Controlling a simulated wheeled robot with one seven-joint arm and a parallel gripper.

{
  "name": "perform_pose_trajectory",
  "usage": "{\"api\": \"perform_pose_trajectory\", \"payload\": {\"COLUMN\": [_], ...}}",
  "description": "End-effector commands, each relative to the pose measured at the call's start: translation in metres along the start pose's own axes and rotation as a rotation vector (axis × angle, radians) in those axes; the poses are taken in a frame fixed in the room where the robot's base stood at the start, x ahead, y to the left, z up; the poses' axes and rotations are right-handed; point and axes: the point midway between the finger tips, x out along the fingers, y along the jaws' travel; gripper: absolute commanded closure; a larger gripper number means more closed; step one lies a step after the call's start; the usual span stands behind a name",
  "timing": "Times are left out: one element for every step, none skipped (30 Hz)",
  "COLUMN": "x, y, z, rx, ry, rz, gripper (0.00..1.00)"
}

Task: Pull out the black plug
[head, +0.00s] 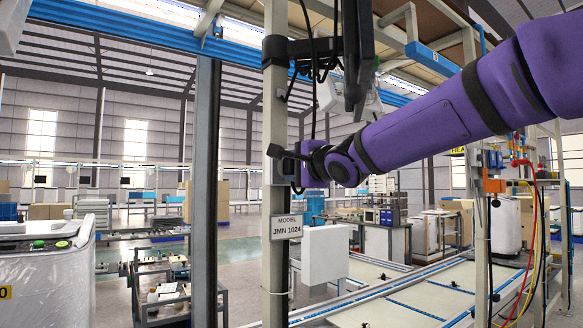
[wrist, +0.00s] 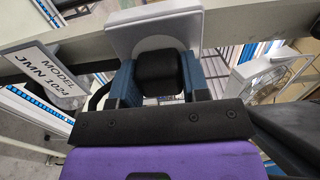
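The black plug (wrist: 159,72) is in the middle of the wrist view, against a light grey and white socket box (wrist: 150,30). My gripper (wrist: 160,84) has its blue fingers on both sides of the plug, and they appear to touch it. It looks shut on the plug, though the fingertips are partly hidden. In the head view my gripper (head: 284,153) is at the beige post, below a black cable bundle. The plug cannot be made out there.
A beige upright post (head: 276,100) carries a "MODEL JMN 1024" sign (head: 286,227), also in the wrist view (wrist: 45,74). A white box (head: 325,254) is below my arm. Black cables (head: 312,55) hang above. A conveyor line (head: 410,295) runs behind.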

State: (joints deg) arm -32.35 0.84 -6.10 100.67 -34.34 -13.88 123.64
Motion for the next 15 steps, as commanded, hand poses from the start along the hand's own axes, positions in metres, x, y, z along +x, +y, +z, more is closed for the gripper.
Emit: {"api": "perform_pose_trajectory", "payload": {"x": [0.000,0.000,0.000,-0.001,-0.002,-0.003,-0.004,-0.005,-0.006,-0.007,-0.008,-0.010,-0.011,-0.012,-0.013], "y": [0.000,0.000,0.000,0.000,0.000,0.000,0.000,0.000,0.000,0.000,0.000,0.000,0.000,0.000,-0.001], "z": [0.000,0.000,0.000,0.000,0.000,0.000,0.000,0.000,0.000,0.000,0.000,0.000,0.000,0.000,0.000], "rx": [0.000,0.000,0.000,0.000,0.000,0.000,0.000,0.000,0.000,0.000,0.000,0.000,0.000,0.000,0.000], "ry": [0.000,0.000,0.000,0.000,0.000,0.000,0.000,0.000,0.000,0.000,0.000,0.000,0.000,0.000,0.000], "rz": [0.000,0.000,0.000,0.000,0.000,-0.001,-0.001,0.000,0.000,0.000,0.000,0.000,0.000,0.000,-0.001], "gripper": [0.96,0.96,0.96,0.96,0.96,0.96,0.96,0.96,0.96,0.96,0.96,0.96,0.96,0.96,0.96]}}
